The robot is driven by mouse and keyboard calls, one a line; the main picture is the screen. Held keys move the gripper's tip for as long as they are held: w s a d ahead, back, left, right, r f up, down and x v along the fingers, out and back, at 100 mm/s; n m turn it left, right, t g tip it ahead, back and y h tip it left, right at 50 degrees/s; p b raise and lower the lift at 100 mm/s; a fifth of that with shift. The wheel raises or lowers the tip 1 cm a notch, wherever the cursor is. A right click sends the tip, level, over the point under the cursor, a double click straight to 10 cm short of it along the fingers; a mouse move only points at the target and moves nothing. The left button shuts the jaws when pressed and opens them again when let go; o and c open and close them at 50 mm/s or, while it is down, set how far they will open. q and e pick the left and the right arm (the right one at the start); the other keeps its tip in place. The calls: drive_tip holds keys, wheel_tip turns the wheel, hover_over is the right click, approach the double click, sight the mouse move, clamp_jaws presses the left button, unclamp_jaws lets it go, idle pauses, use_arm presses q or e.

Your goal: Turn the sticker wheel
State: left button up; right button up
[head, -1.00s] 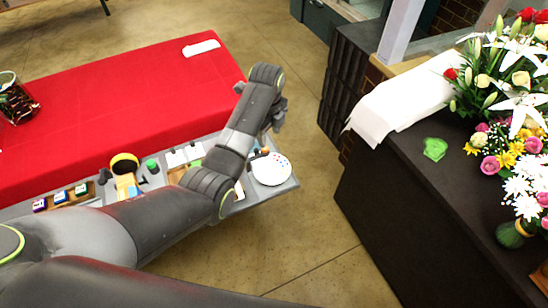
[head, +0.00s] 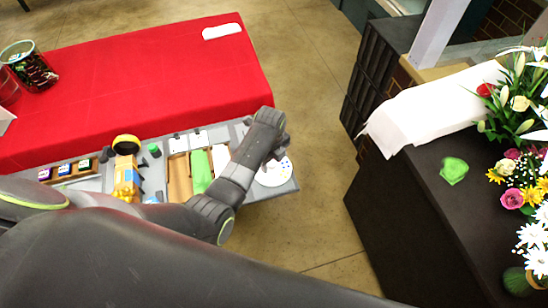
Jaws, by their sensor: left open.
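The sticker wheel (head: 274,176) is a white disc with small coloured dots. It lies at the right end of the grey work shelf in the head view. My left gripper (head: 278,150) is over the wheel's far side and hides part of it. The gripper is open and nothing shows in it. I cannot tell whether it touches the disc. My right gripper is not in view.
A red-covered table (head: 140,85) stands behind the shelf. A dark counter (head: 420,215) with flowers stands right. Floor between is clear.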

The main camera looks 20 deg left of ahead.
use_arm(q)
drive_tip(key=shift+s, duration=0.1)
drive_tip(key=c, duration=0.9)
drive_tip(key=shift+c, duration=0.5)
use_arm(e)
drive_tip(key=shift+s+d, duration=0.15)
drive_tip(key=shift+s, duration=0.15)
